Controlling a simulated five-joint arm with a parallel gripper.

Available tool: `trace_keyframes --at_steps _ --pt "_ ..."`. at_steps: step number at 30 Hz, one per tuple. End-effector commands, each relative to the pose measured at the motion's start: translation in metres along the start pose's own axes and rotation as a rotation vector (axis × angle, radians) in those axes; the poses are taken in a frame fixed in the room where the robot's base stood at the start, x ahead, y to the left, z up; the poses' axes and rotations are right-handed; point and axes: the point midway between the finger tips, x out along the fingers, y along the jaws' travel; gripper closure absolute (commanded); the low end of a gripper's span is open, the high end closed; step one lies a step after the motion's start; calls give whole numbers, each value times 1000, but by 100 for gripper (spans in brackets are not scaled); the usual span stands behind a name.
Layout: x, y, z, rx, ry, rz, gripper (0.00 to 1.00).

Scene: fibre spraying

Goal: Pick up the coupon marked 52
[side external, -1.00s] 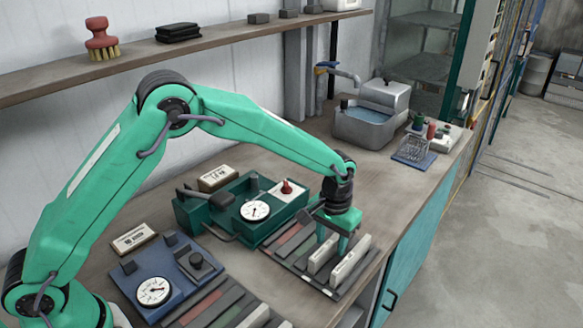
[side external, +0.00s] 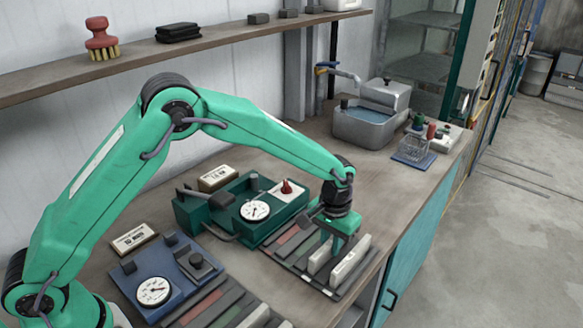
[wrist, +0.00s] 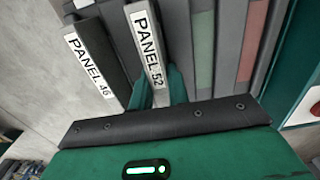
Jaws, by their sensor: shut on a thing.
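The coupon marked 52 (wrist: 148,45) is a dark upright plate with a white label reading PANEL 52. In the wrist view it stands between the two green fingers of my gripper (wrist: 158,90), which is shut on it. In the side view my gripper (side external: 337,246) is down at the rack (side external: 291,270), and the coupon (side external: 320,257) shows as the left of two white-labelled coupons, still low among the slots. Its lower part is hidden.
The coupon marked 46 (wrist: 88,65) stands close on the left in the wrist view. Green and red strips lie on the other side. A green device with a dial (side external: 255,210) is beside the rack, and a blue gauge block (side external: 168,272) is nearer the base.

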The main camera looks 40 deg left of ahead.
Motion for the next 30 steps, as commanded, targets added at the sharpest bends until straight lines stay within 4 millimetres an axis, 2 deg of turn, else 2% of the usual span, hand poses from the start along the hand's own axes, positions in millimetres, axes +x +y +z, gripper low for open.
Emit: trace_keyframes --at_steps 11,20,30 --pt "-7 0 -1 0 2 1 100" --pt "-43 0 -1 0 5 2 100" --pt "-77 37 47 4 3 2 100"
